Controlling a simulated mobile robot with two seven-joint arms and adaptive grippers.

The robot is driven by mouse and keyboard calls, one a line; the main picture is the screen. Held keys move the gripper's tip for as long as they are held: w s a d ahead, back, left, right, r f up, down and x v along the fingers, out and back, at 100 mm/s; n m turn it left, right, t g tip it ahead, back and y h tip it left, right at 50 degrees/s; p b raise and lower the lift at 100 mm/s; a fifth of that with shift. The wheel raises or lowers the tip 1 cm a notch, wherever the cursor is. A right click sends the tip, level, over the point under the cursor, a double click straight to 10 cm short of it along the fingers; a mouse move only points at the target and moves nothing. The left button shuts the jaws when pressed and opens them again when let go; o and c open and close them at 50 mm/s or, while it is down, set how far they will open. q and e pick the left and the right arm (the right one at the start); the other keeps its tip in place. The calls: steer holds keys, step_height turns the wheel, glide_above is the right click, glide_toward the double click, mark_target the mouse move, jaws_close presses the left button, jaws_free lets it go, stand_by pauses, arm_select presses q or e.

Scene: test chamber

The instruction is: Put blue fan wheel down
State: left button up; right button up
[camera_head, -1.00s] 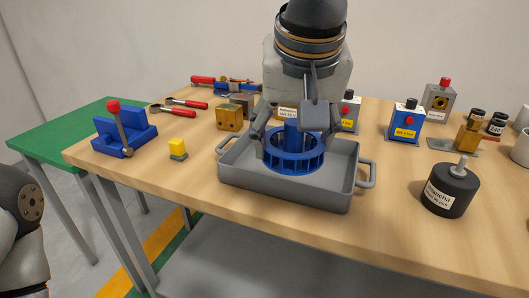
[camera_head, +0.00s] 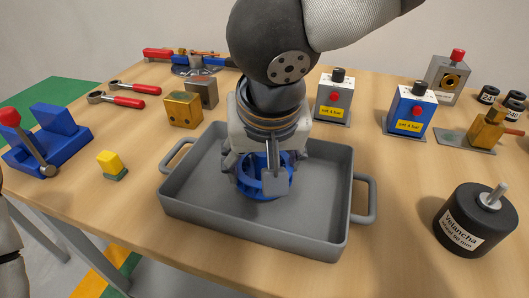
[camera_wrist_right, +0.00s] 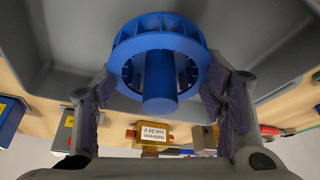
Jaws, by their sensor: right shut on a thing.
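I cannot tell whether the wheel touches the tray floor. The gripper hides part of the wheel in the head view. My left gripper is out of view.
A black round motor-like part (camera_head: 477,220) stands right of the tray. A yellow block (camera_head: 111,164) and blue clamp (camera_head: 48,140) are left. The tray's front and right floor is clear.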

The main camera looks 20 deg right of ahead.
steer(key=shift+w+f, duration=0.1)
steer(key=shift+f, duration=0.9)
steer(key=shift+s+a, duration=0.1)
steer(key=shift+s, duration=0.25)
steer(key=shift+w, duration=0.1)
steer(key=o, duration=1.2)
steer(key=v, duration=1.2)
